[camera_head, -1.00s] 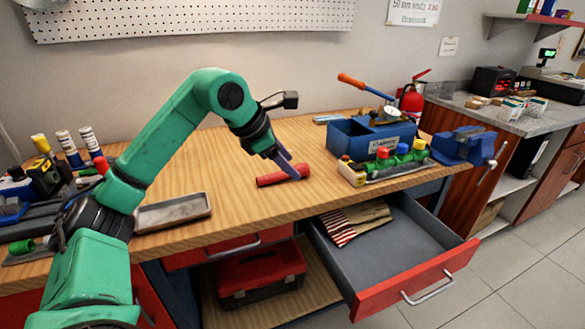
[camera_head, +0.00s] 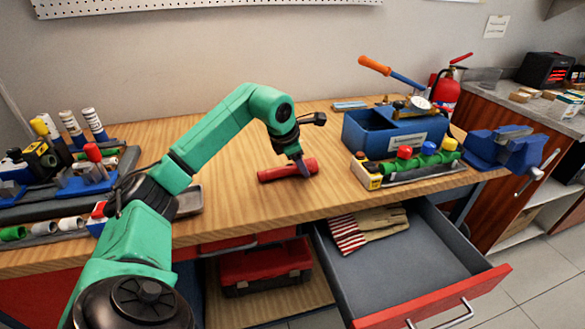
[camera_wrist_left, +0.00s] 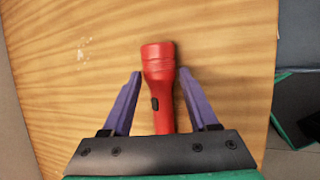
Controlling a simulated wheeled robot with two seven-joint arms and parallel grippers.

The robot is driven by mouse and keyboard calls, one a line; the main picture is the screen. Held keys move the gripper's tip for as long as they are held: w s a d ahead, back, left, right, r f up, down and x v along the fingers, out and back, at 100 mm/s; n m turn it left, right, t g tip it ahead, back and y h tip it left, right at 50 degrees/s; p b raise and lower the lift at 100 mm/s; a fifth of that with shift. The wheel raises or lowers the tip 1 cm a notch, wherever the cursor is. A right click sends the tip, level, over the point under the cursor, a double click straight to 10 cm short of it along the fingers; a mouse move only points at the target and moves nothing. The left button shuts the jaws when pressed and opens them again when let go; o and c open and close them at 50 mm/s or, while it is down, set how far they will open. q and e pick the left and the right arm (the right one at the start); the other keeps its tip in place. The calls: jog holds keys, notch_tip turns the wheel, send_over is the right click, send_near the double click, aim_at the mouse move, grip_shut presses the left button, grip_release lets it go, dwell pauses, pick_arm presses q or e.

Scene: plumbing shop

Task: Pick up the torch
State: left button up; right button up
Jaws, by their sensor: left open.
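The torch (camera_head: 285,170) is a red cylinder lying on the wooden workbench, near its middle. In the left wrist view the torch (camera_wrist_left: 159,85) has a wide head pointing away from the gripper and a dark switch on its body. My left gripper (camera_head: 303,170) is over the torch's right part in the head view. In the left wrist view the left gripper's (camera_wrist_left: 159,75) two purple fingers are open, one on each side of the torch, with a gap showing on both sides. The torch's rear end is hidden behind the gripper body. My right gripper is not in view.
A blue toolbox (camera_head: 385,130) and a rack of colored valves (camera_head: 415,165) stand right of the torch, with a blue vise (camera_head: 505,148) beyond. An open drawer (camera_head: 400,255) holding gloves (camera_head: 368,228) sticks out below. A metal tray (camera_head: 189,201) lies left. Bench around the torch is clear.

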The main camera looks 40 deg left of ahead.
pick_arm(q)
jog(key=shift+w+f, duration=0.25)
jog(key=shift+f, duration=0.25)
grip_shut()
